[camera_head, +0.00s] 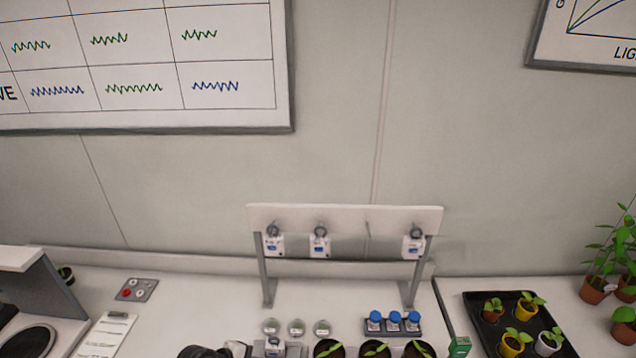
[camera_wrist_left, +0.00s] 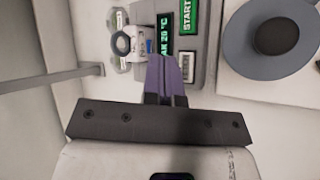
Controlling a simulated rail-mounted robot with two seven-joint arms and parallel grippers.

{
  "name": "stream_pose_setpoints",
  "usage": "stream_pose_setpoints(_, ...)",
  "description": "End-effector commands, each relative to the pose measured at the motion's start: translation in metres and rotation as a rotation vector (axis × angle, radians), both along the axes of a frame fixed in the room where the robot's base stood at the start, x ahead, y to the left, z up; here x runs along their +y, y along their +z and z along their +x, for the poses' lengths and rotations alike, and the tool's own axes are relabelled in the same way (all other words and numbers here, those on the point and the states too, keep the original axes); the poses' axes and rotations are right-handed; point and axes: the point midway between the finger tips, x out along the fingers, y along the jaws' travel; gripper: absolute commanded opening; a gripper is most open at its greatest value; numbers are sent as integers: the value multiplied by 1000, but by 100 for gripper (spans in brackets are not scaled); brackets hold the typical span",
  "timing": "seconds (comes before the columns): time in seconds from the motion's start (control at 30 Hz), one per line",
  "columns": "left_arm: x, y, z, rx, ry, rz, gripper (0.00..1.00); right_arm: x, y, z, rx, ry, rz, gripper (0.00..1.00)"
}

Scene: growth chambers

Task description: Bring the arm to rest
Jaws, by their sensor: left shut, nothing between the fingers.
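My left gripper (camera_wrist_left: 160,62) shows in the left wrist view with its purple fingers together and nothing between them. It is in front of a grey panel (camera_wrist_left: 198,68) with green displays, one reading START. A white tag (camera_wrist_left: 138,42) with a grey ring is just left of the fingertips; I cannot tell how far apart they are in depth. In the head view a dark shape at the bottom edge may be part of my left arm. My right gripper is in neither view.
A white rack (camera_head: 345,217) holds three hanging tags. Below it stand blue-capped bottles (camera_head: 394,322), small round dishes (camera_head: 296,327) and potted seedlings (camera_head: 376,349). A black plant tray (camera_head: 482,337) is at right.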

Motion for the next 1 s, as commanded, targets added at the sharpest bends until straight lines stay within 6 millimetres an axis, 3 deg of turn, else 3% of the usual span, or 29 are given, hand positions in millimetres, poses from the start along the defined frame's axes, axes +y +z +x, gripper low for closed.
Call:
stream_pose_setpoints(0.17,10,-11,-13,-178,-379,287,0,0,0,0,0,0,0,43)
stream_pose_setpoints(0.27,10,5,-18,-339,-664,511,0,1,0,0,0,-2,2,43)
stream_pose_setpoints(0.37,12,43,-17,-517,-914,753,0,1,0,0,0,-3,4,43)
stream_pose_setpoints(0.47,10,98,-17,-689,-1098,1006,0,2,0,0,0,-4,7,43)
stream_pose_setpoints(0.57,10,133,-35,-780,-1193,1202,0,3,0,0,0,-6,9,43)
stream_pose_setpoints(0.63,12,147,-57,-807,-1211,1303,0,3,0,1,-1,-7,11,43)
stream_pose_setpoints(0.77,25,156,-113,-784,-1135,1394,0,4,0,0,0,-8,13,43)
stream_pose_setpoints(0.87,35,148,-157,-744,-1056,1392,0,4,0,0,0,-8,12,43)
stream_pose_setpoints(1.0,44,122,-218,-665,-1013,1320,0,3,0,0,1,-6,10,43)
